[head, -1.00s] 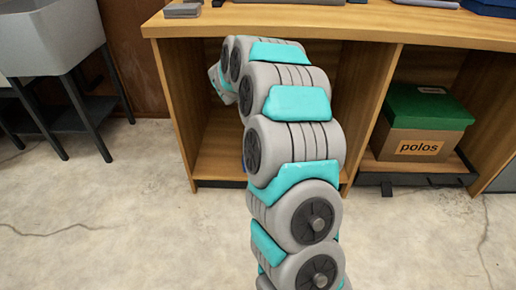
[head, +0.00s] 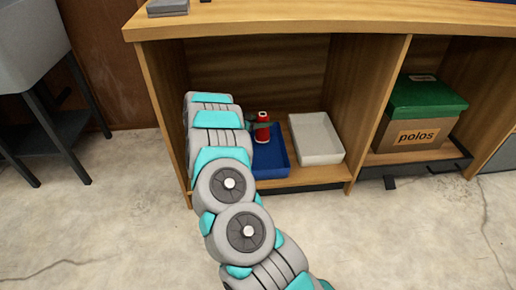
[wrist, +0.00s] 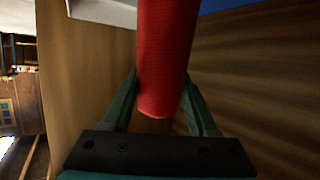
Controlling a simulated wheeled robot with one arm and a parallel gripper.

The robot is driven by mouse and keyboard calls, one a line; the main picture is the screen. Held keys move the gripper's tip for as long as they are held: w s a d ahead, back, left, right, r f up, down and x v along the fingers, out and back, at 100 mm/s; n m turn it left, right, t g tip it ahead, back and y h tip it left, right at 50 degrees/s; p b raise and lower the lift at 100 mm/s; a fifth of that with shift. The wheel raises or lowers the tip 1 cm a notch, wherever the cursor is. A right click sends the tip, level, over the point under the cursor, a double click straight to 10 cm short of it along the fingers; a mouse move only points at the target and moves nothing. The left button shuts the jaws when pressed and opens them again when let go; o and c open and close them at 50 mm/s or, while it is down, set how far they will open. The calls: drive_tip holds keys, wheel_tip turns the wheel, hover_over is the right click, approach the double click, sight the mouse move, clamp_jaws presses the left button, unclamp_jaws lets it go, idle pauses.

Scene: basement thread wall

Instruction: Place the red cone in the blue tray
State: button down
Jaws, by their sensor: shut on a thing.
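The red cone (head: 262,128) is upright over the back part of the blue tray (head: 272,160) in the head view. I cannot tell whether its base touches the tray floor. My gripper (wrist: 160,85) is shut on the red cone, with one green finger on each side of it in the wrist view. The red cone (wrist: 166,45) fills the middle of that view, and its far end is cut off by the top edge. A strip of the blue tray (wrist: 222,5) shows at the top right. My arm hides the tray's left part in the head view.
A pale grey tray (head: 316,138) stands right of the blue tray in the same wooden cubby. The tabletop (head: 330,22) overhangs above and a divider (head: 378,110) stands to the right. A green-lidded box marked "polos" (head: 420,115) fills the neighbouring cubby.

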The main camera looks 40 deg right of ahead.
sight(257, 139)
wheel_tip(257, 139, down, 10)
drive_tip(key=shift+r+b, duration=0.25)
drive_tip(key=shift+b, duration=0.25)
drive_tip(key=shift+f, duration=0.15)
drive_tip(key=shift+c, duration=0.9)
unclamp_jaws()
drive_tip(key=v, duration=0.7)
drive_tip(key=shift+p, duration=0.3)
drive_tip(key=shift+a+r, duration=0.25)
